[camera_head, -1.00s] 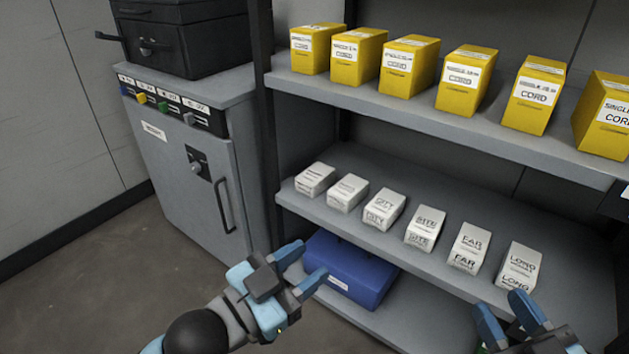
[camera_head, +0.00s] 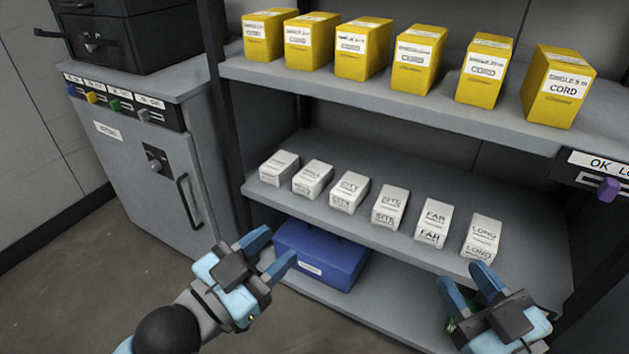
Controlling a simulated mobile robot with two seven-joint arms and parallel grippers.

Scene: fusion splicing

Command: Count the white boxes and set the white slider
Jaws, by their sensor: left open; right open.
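Several small white boxes with printed labels stand in a row on the middle shelf, from the leftmost white box (camera_head: 279,167) to the rightmost white box (camera_head: 481,237). On the cabinet's top panel, a pale grey-white slider (camera_head: 144,115) sits at the right end of a row of coloured sliders. My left gripper (camera_head: 280,246) is open and empty, in front of the blue case below the boxes. My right gripper (camera_head: 457,275) is open and empty, in front of the shelf just below the rightmost boxes. Neither gripper touches a box or the slider.
Yellow cord boxes (camera_head: 419,59) line the upper shelf (camera_head: 330,86). A blue case (camera_head: 320,252) lies on the lowest shelf. The grey cabinet (camera_head: 130,168) at left carries a black case (camera_head: 120,32). A purple slider (camera_head: 608,188) sits under an "OK" label at right. Floor is clear at lower left.

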